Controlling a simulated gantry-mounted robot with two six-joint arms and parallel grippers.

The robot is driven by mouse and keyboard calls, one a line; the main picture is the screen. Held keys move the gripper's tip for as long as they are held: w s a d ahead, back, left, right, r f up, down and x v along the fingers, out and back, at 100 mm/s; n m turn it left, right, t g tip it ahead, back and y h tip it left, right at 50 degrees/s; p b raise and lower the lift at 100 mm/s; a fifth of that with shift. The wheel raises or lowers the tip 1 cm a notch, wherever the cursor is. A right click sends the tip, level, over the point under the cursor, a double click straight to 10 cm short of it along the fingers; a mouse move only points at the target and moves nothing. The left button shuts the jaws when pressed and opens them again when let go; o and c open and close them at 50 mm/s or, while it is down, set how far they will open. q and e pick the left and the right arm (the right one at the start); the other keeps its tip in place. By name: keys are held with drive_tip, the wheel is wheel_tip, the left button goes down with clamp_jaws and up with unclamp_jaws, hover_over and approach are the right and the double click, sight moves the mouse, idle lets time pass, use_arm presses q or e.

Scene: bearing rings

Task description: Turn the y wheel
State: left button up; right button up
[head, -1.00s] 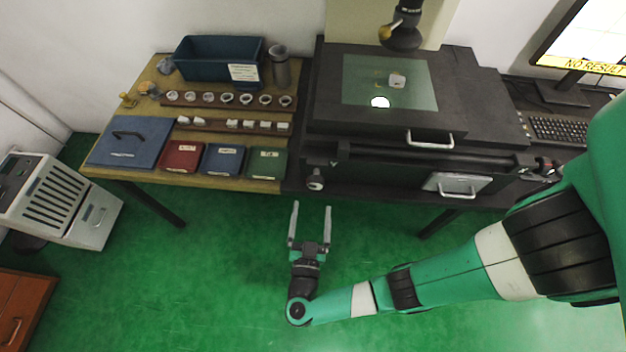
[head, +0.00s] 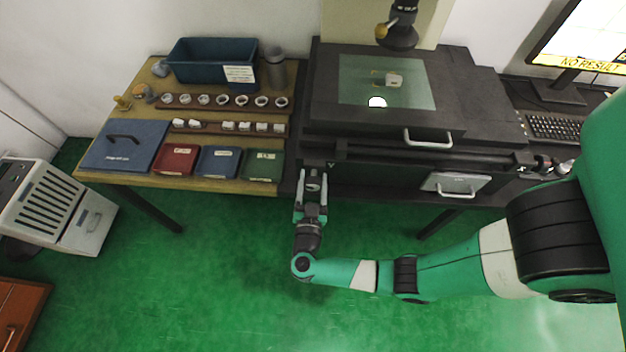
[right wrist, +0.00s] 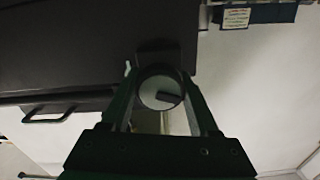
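The y wheel (head: 313,184) is a small pale round knob at the front left corner of the dark machine, beside a "Y" mark. My right gripper (head: 313,173) is open, with one finger on each side of the wheel. In the right wrist view the wheel (right wrist: 160,92) shows its round face with a dark handle piece, between the two fingers (right wrist: 160,85). The fingers look apart from the rim; contact is not clear to see. My left gripper is not in view.
The machine (head: 470,120) has a drawer handle (head: 428,138) at its front, and another wheel (head: 543,163) stands at its right. A wooden table (head: 150,104) on the left holds ring racks, small coloured boxes and a blue bin (head: 212,60).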

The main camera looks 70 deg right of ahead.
drive_tip(key=c, duration=0.8)
drive_tip(key=shift+m, duration=0.3)
drive_tip(key=m, duration=0.2)
drive_tip(key=shift+m, duration=0.4)
drive_tip(key=m, duration=0.4)
drive_tip(key=shift+f, duration=0.1)
drive_tip(key=m+b, duration=0.1)
drive_tip(key=m, duration=0.5)
drive_tip(key=shift+b, duration=0.3)
drive_tip(key=m+b, duration=0.1)
drive_tip(key=m, duration=0.2)
drive_tip(key=shift+m+b, duration=0.85)
drive_tip(key=shift+m, duration=0.85)
